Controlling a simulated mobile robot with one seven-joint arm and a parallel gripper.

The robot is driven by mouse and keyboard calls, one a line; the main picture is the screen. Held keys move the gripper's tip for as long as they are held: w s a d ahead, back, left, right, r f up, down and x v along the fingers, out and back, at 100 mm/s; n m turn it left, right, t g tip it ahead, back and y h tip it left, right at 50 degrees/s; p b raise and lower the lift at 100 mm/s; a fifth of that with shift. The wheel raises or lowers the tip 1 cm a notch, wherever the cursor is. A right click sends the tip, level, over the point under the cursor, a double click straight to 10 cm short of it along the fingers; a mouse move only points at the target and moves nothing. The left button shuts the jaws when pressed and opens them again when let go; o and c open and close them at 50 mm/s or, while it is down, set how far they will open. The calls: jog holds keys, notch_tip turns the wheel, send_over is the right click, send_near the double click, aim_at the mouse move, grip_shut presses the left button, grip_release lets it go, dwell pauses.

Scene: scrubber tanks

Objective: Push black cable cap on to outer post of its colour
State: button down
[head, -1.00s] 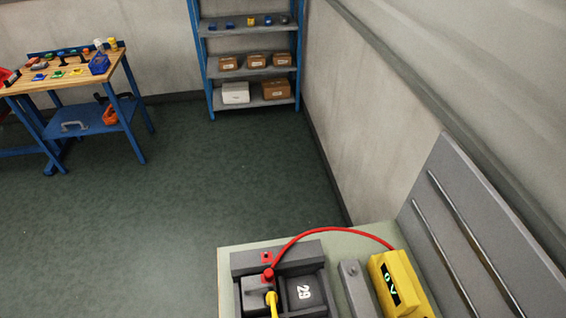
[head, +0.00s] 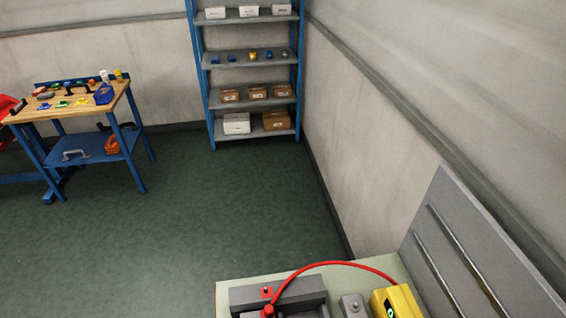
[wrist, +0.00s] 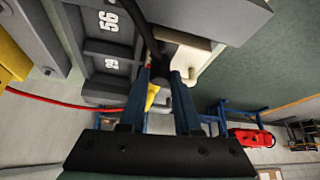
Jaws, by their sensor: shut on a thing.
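My gripper (wrist: 161,84) shows only in the wrist view, shut on the black cable cap (wrist: 161,70). The black cable (wrist: 149,25) runs from the cap towards the top of that picture. The view is upside down, with grey blocks numbered 56 (wrist: 108,22) and 29 (wrist: 112,64) left of the cap. A dark grey block (wrist: 215,12) is at top right. I cannot make out a black outer post; the fingers and cap hide what lies behind them. In the head view a red cap (head: 268,310) sits at the bottom edge.
A red cable (head: 325,264) arches over the bench to a yellow unit (head: 398,302). A yellow cable piece (wrist: 152,97) shows between my fingers. A grey slotted panel (head: 470,245) stands at right. A workbench (head: 75,108) and shelves (head: 250,90) are far off, with clear floor between.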

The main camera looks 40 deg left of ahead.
jog(key=shift+f, duration=0.2)
jog(key=shift+f+b, duration=0.75)
jog(key=shift+b, duration=0.05)
jog(key=c, duration=0.5)
grip_release()
jog(key=shift+c, duration=0.2)
jog(key=o, duration=0.5)
jog(key=shift+r+p, duration=2.55)
jog(key=shift+r, duration=1.7)
